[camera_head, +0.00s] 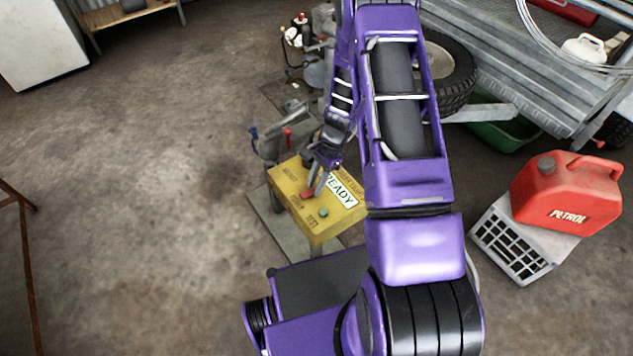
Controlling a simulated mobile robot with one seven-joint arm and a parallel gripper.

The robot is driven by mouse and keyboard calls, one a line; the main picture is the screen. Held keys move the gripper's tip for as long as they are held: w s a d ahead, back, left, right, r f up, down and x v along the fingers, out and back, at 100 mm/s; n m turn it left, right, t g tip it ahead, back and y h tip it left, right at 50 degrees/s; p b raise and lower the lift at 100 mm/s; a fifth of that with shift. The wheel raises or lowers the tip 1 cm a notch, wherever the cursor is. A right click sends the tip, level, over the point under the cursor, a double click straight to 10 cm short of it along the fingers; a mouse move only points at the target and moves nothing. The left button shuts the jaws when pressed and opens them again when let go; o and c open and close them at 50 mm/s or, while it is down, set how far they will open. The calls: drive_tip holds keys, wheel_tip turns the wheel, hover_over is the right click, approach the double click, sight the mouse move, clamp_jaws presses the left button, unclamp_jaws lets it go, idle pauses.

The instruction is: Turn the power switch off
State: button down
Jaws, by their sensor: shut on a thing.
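A yellow control box (291,183) stands on a post in the middle of the view. Its sloping top carries a white sign (344,190) reading READY, a red power switch (307,195) and a green button (323,212). The small dark lettering near them is hard to read. My gripper (314,187) reaches down from above onto the box's top and is shut on the power switch. The fingers and my purple arm hide part of the switch, the sign and the box's right side. I cannot tell which way the switch is set.
A red petrol can (566,195) sits on a pale grated block (515,240) at the right. A tyre (455,72) and metal trailer (520,70) stand behind my arm. Machine parts (285,140) crowd behind the box. The concrete floor at the left (130,190) is clear.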

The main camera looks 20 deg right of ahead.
drive_tip(key=shift+s+a+r+t+h+p, duration=0.15)
drive_tip(key=shift+a+t+h+p, duration=0.1)
drive_tip(key=shift+h, duration=0.35)
drive_tip(key=shift+a+r+t+h+p, duration=0.1)
drive_tip(key=shift+r+t+h+p, duration=0.1)
drive_tip(key=shift+h, duration=0.4)
drive_tip(key=shift+f, duration=0.1)
drive_tip(key=c, duration=0.6)
unclamp_jaws()
drive_tip(key=shift+c, duration=0.2)
wheel_tip(320, 180, up, 17)
drive_tip(key=d+p, duration=0.1)
drive_tip(key=p, duration=0.2)
drive_tip(key=shift+w+d+r, duration=0.2)
drive_tip(key=shift+w+d, duration=0.05)
drive_tip(key=shift+d, duration=0.05)
